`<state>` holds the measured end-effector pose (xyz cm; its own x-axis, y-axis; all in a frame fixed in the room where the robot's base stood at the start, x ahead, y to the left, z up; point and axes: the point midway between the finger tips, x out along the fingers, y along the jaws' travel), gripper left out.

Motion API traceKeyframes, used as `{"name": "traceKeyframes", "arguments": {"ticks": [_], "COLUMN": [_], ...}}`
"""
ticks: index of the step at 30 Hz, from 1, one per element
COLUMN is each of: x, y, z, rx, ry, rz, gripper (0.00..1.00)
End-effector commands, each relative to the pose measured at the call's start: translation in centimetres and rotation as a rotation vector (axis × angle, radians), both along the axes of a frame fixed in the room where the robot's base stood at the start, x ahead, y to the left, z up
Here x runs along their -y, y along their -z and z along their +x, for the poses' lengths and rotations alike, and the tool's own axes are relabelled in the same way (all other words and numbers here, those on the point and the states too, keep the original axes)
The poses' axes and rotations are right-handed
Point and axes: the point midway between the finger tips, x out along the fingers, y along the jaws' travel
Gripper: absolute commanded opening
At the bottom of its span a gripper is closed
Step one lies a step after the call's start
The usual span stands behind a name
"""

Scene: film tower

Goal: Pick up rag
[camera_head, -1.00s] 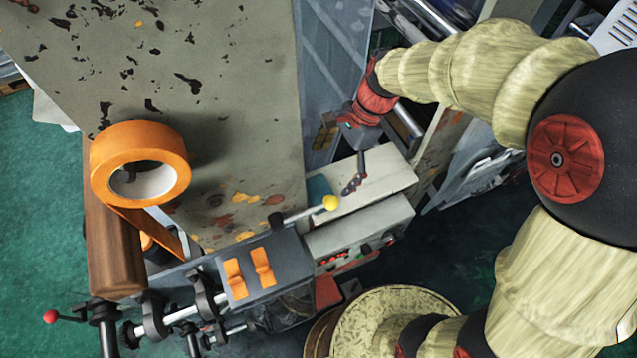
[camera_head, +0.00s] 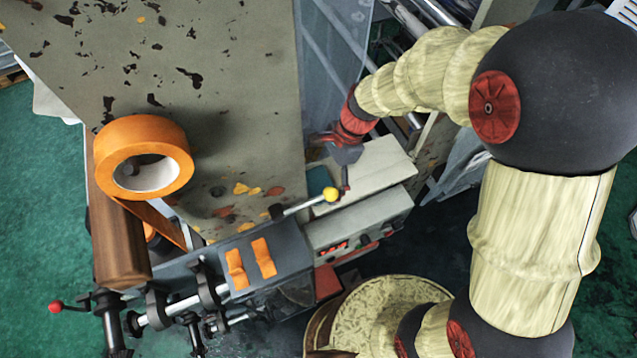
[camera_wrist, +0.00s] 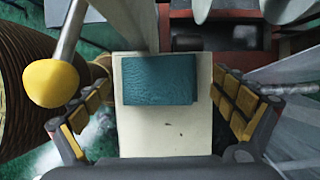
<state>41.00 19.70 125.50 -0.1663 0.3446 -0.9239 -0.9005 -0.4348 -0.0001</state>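The rag is a folded teal cloth (camera_wrist: 160,79) lying flat on the pale top of a control box (camera_wrist: 168,135). In the head view the rag (camera_head: 319,180) shows partly, beside the yellow-knobbed lever. My gripper (camera_wrist: 162,102) is open, one finger on each side of the rag in the wrist view, with nothing between the fingers. In the head view my gripper (camera_head: 342,158) is over the far part of the box top, close to the rag. Its height above the rag is hard to tell.
A lever with a yellow knob (camera_head: 331,194) stands close beside the rag, and it also looms left of my gripper in the wrist view (camera_wrist: 51,83). A large speckled panel (camera_head: 240,100) rises at the left. An orange tape roll (camera_head: 143,157) sits farther left.

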Motion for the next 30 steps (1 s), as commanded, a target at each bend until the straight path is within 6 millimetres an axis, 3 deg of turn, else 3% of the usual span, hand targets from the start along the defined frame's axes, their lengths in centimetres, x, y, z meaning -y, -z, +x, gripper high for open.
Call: {"name": "traceKeyframes", "arguments": {"ticks": [23, 30], "x": [0.01, 0.01], "y": [-0.02, -0.04], "z": [-0.01, 0.0], "rx": [0.0, 0.0], "ry": [0.0, 0.0], "rz": [0.0, 0.0], "gripper": [0.52, 0.5]}}
